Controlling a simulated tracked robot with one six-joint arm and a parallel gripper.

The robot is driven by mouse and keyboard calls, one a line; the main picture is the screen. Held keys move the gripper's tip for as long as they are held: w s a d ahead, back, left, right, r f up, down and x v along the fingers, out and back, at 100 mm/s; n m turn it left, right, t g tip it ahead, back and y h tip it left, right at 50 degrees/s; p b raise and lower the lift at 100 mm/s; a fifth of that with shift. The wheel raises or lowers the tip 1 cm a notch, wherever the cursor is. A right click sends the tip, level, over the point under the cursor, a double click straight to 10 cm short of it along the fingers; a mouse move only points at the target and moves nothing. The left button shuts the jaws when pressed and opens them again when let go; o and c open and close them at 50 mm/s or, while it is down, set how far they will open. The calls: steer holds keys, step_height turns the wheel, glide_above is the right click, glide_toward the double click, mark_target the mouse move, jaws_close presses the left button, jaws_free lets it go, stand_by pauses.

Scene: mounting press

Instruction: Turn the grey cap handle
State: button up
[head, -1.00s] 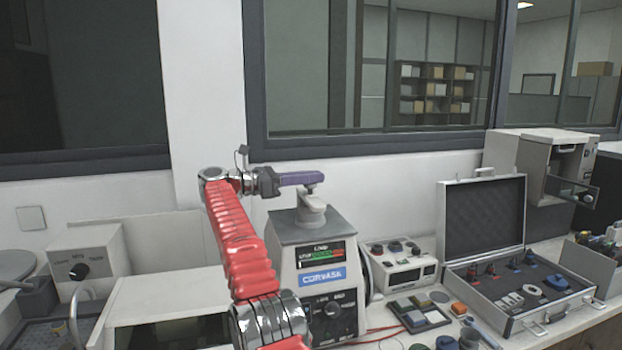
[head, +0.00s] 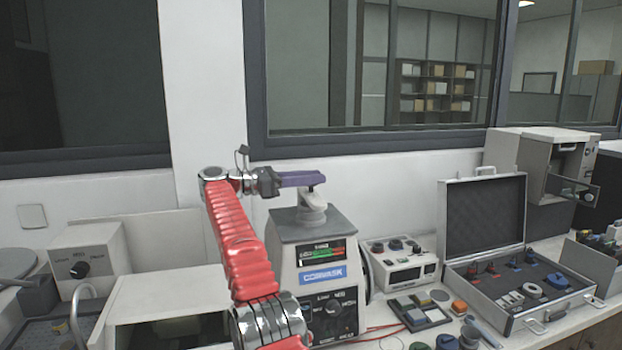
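The mounting press (head: 284,262) stands on the bench in the middle of the head view, a grey box with a display, a blue label and a dark knob panel. The grey cap (head: 312,214) sits on its top, with a short upright part rising from it. My gripper (head: 318,179) has purple fingers that reach in from the left, level, at the top of this upright part. The fingers cover the handle's upper end. I see them from the side, so their gap is hidden and I cannot tell whether they grip the handle.
A grey control box (head: 401,268) stands right of the press, beside an open case (head: 484,215) of small parts. A tray of coloured blocks (head: 432,319) lies in front. A pale cabinet (head: 165,305) is at the left. The wall is close behind.

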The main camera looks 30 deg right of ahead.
steer(key=shift+w+d+r+n+t, duration=0.1)
steer(key=shift+w+r+n+t, duration=0.25)
steer(key=shift+t, duration=0.35)
steer(key=shift+s+f+n+t+h, duration=0.1)
steer(key=shift+s+n+t+h, duration=0.05)
steer(key=shift+n+t, duration=0.45)
steer(key=shift+s+f+n+t+h, duration=0.15)
steer(key=shift+n+t, duration=0.2)
steer(key=shift+t, duration=0.45)
